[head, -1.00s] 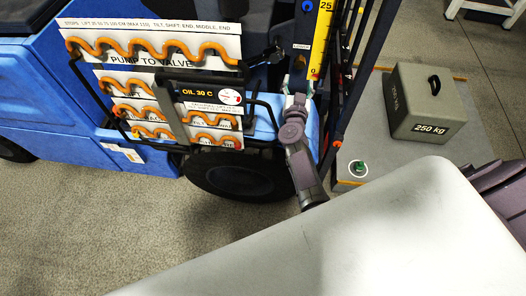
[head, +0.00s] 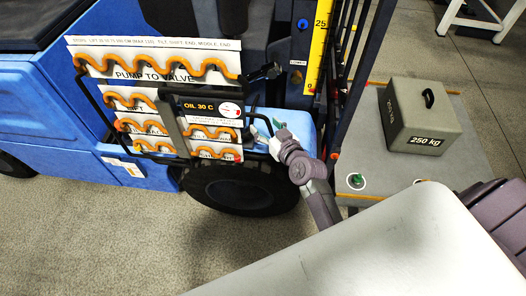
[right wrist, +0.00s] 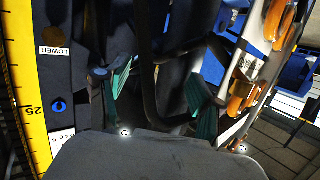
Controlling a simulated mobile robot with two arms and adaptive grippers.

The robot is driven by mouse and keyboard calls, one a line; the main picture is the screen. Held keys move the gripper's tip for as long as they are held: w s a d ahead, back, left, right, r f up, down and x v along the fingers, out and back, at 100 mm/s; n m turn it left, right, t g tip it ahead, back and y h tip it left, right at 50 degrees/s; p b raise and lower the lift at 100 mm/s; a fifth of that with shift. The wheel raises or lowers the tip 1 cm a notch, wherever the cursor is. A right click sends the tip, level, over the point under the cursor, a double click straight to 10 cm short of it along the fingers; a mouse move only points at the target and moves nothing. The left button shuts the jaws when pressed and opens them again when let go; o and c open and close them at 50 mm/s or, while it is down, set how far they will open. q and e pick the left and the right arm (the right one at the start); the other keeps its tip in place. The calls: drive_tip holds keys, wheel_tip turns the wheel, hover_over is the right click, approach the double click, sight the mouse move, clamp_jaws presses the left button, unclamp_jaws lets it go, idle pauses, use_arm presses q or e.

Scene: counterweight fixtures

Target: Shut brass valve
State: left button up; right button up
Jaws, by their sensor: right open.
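I cannot make out the brass valve for certain in either view. The orange-brown wavy pipes (head: 160,66) are fixed to white label boards on the blue truck's side, and some show at the right of the right wrist view (right wrist: 279,20). My right gripper (head: 265,126) is at the right edge of the black rack, in front of the blue fender. In the right wrist view my right gripper (right wrist: 162,95) has its two teal-padded fingers apart, with dark frame bars behind and between them. I see nothing gripped. My left gripper is not in view.
A black tube rack (head: 174,125) surrounds the lower boards. The mast with its yellow scale (head: 319,45) stands just right of the gripper. A grey 250 kg block (head: 425,118) sits on a grey platform (head: 360,160) with a green button (head: 356,181). The floor at lower left is clear.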

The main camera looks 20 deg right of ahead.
drive_tip(key=s+a+f+n+g+y, duration=0.1)
drive_tip(key=s+a+f+n+g, duration=0.1)
drive_tip(key=s, duration=0.4)
drive_tip(key=shift+s+a+g+y, duration=0.25)
drive_tip(key=shift+a+g+y, duration=0.15)
drive_tip(key=shift+a+g, duration=0.45)
drive_tip(key=shift+a, duration=0.15)
